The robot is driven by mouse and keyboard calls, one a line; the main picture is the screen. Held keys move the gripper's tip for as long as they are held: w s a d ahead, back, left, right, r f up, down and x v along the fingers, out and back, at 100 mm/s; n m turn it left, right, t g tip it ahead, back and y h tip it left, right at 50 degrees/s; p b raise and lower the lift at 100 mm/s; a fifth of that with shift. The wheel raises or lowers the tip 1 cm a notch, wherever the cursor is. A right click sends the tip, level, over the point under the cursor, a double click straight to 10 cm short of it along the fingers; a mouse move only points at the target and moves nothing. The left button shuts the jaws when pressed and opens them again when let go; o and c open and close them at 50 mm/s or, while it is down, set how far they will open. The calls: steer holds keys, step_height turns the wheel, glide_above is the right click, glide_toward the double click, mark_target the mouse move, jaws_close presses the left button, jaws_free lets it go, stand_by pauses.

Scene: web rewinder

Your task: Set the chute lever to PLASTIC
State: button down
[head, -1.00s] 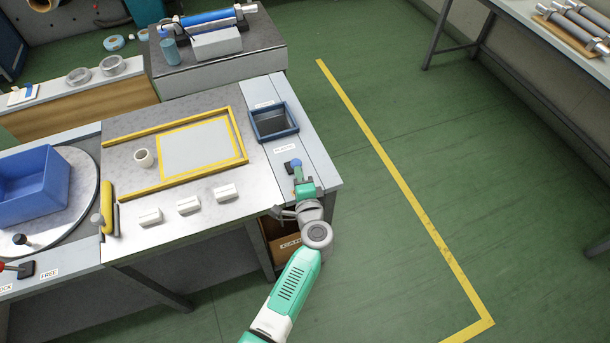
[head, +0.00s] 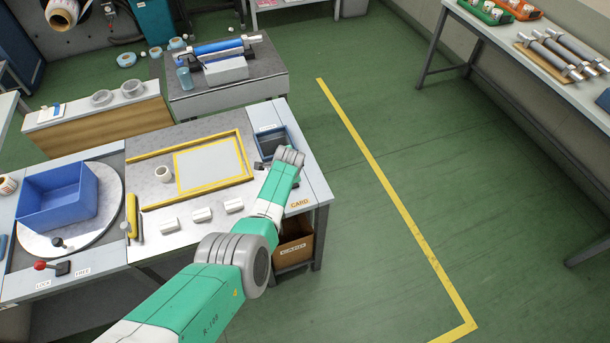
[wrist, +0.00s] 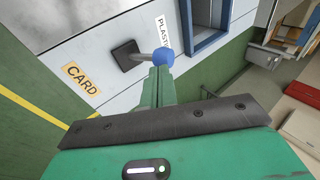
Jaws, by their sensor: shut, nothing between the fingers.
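The chute lever shows in the wrist view: a black square base (wrist: 125,55), a short grey rod and a blue knob (wrist: 163,58). The rod points from the base toward the side of the white PLASTIC label (wrist: 162,30), away from the yellow CARD label (wrist: 82,77). My gripper (wrist: 160,72) is shut and empty, its green fingertips right at the knob; I cannot tell whether they touch it. In the head view my arm hides the lever and the gripper; the CARD label (head: 299,204) shows beside the arm.
The blue-framed chute opening (head: 272,140) lies just beyond my wrist. A yellow-edged work surface (head: 208,165), several white blocks (head: 202,215) and a blue bin (head: 57,195) are to the left. A cardboard box (head: 293,250) sits below the bench corner. Floor to the right is clear.

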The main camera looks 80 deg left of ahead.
steer(key=shift+s+a+f+h+b, duration=0.15)
steer(key=shift+s+a+h+b, duration=0.1)
steer(key=shift+a+b, duration=0.35)
steer(key=shift+s+a+f+h+b, duration=0.1)
steer(key=shift+a+h+b, duration=0.2)
steer(key=shift+b, duration=0.5)
steer(key=p+v, duration=1.1)
steer(key=v, duration=0.3)
steer(key=shift+s, duration=0.1)
